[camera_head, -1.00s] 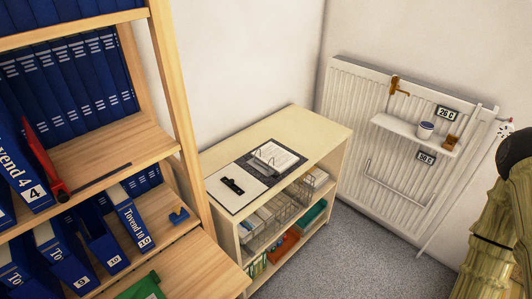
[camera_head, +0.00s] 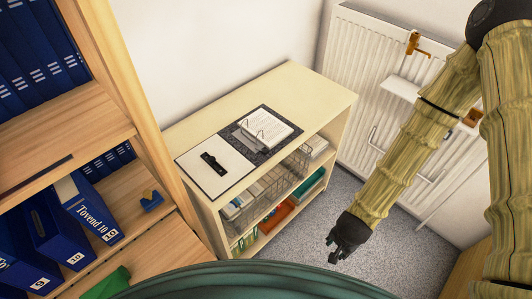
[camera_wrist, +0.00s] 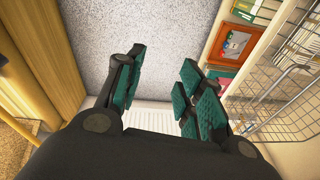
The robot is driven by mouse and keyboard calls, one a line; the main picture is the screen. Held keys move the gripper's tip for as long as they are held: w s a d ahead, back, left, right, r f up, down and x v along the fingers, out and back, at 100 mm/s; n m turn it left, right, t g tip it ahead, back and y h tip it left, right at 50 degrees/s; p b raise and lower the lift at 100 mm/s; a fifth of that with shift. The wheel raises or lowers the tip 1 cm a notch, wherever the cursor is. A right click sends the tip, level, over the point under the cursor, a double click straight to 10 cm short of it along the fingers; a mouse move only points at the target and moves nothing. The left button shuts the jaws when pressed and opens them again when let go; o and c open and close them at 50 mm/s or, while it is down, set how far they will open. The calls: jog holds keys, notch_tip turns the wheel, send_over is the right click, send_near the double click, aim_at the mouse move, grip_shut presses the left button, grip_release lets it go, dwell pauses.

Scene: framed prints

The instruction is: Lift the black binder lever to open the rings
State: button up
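An open binder (camera_head: 238,146) lies flat on top of the low shelf unit. Its left cover is pale with a black lever-like part (camera_head: 213,162) on it. White paper (camera_head: 262,131) and metal rings sit on its right half; I cannot tell whether the rings are shut. My gripper (camera_head: 338,252) hangs over the carpet in front of the shelf unit, lower than its top and apart from the binder. In the wrist view my gripper (camera_wrist: 160,85) has its green-padded fingers spread, with nothing between them. The binder is not in the wrist view.
The low shelf unit (camera_head: 310,86) has wire baskets (camera_head: 292,170) and boxes below. A radiator (camera_head: 365,60) with a small shelf stands at the right. A tall wooden bookcase (camera_head: 125,80) with blue binders stands at the left. Carpet (camera_head: 300,260) is free in front.

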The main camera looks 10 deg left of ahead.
jog(key=w+a+r+m+b, duration=0.25)
jog(key=w+a+m, duration=0.3)
jog(key=w, duration=0.35)
jog(key=m+y+b, duration=0.4)
jog(key=m, duration=0.7)
send_near(266, 151)
jog(key=shift+t, duration=0.3)
jog(key=x, duration=0.9)
jog(key=shift+s+a+f, duration=0.1)
jog(key=shift+s+f, duration=0.05)
jog(key=shift+s, duration=0.15)
grip_shut()
